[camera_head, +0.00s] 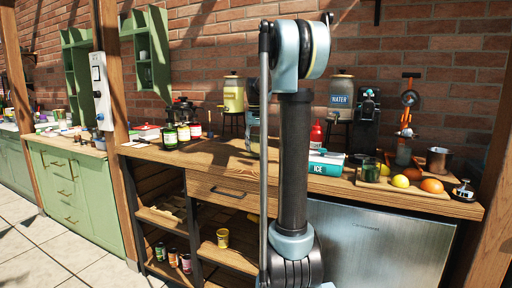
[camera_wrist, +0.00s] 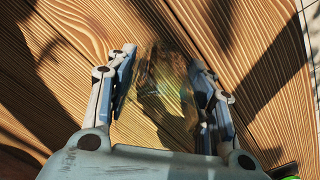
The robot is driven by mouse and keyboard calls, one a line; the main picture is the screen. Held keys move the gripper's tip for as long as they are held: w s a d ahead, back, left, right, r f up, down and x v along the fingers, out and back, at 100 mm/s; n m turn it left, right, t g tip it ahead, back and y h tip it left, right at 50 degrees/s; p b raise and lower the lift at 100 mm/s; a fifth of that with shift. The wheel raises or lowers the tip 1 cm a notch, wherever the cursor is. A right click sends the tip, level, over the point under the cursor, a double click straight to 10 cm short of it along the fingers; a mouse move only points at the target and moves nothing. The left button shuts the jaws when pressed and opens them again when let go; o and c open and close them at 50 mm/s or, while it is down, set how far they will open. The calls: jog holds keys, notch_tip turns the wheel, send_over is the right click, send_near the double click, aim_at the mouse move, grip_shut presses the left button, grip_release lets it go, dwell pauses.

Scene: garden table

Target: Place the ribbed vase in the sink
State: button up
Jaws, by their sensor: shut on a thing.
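My gripper (camera_wrist: 162,68) shows in the wrist view with its two fingers on either side of a clear glass thing, which I take to be the ribbed vase (camera_wrist: 165,88). The fingers are shut on it, above the wooden tabletop (camera_wrist: 60,75). The glass is see-through and its ribs are hard to make out. I cannot tell whether its base touches the wood. In the head view my arm hides most of this spot; a small glassy edge shows just left of the arm. I see no sink in either view.
A teal ICE box (camera_head: 326,163), a red bottle (camera_head: 316,133), a board with fruit (camera_head: 432,186) and a metal pot (camera_head: 439,160) crowd the right. A green cabinet (camera_head: 80,190) stands far left.

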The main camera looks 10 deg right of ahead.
jog(key=o, duration=1.2)
jog(key=shift+c, duration=0.2)
